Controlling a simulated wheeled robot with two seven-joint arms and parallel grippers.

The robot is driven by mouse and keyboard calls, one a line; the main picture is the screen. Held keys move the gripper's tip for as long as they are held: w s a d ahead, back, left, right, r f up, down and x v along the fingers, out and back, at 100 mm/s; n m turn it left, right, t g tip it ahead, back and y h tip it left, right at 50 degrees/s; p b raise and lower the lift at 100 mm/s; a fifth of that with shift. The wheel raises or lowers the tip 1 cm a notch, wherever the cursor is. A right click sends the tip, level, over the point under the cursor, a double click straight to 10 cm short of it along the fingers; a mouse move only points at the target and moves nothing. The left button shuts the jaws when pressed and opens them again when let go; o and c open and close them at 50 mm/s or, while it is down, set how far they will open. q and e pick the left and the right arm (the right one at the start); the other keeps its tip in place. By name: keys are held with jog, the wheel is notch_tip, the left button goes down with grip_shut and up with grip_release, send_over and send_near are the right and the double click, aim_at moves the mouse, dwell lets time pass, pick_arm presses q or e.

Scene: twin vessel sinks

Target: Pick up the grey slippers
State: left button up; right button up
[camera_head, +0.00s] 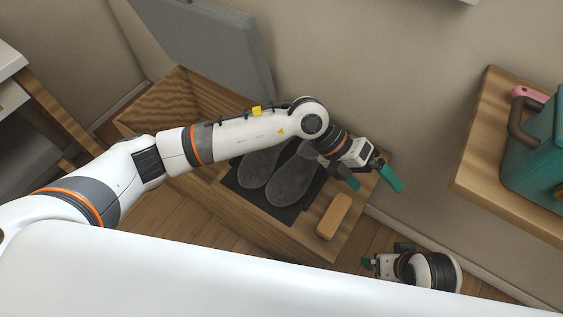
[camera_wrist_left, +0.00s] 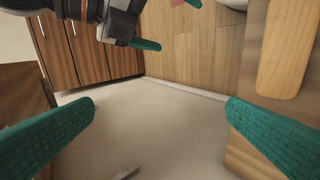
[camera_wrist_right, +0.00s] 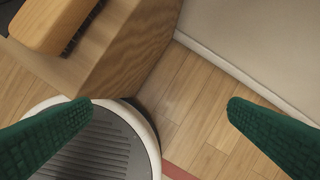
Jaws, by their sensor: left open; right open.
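The two grey slippers, one (camera_head: 260,168) on the left and one (camera_head: 294,180) on the right, lie side by side on a dark mat (camera_head: 282,213) on a wooden bench (camera_head: 245,225). My left forearm covers their upper ends in the head view. My left gripper (camera_head: 372,182) is open and empty, to the right of the slippers near the bench's right end. Its green fingers frame bare surface in the left wrist view (camera_wrist_left: 163,105). My right gripper (camera_head: 368,262) is low beside the bench's right end, open; its fingers show apart and empty in the right wrist view (camera_wrist_right: 160,105).
A grey panel (camera_head: 205,45) stands behind the bench. A wooden shelf (camera_head: 480,150) with a teal box (camera_head: 540,150) is at right.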

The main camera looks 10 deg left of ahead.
pick_arm(q)
jog(key=w+a+f+t+y, duration=0.1)
jog(key=w+a+f+y, duration=0.45)
jog(key=a, duration=0.35)
jog(key=t+y, duration=0.2)
jog(key=y, duration=0.2)
send_over(298, 162)
jog(key=shift+f, duration=0.1)
notch_tip(298, 162, down, 5)
jog(key=shift+a+f+b, duration=0.1)
jog(key=shift+f+b, duration=0.1)
jog(key=shift+b, duration=0.45)
jog(key=shift+f, duration=0.55)
notch_tip(298, 162, down, 5)
jog(key=shift+s+f+b, duration=0.15)
jog(key=shift+b, duration=0.65)
jog(key=c, duration=0.9)
pick_arm(e)
jog(key=shift+s+r, duration=0.5)
jog(key=shift+r, duration=0.1)
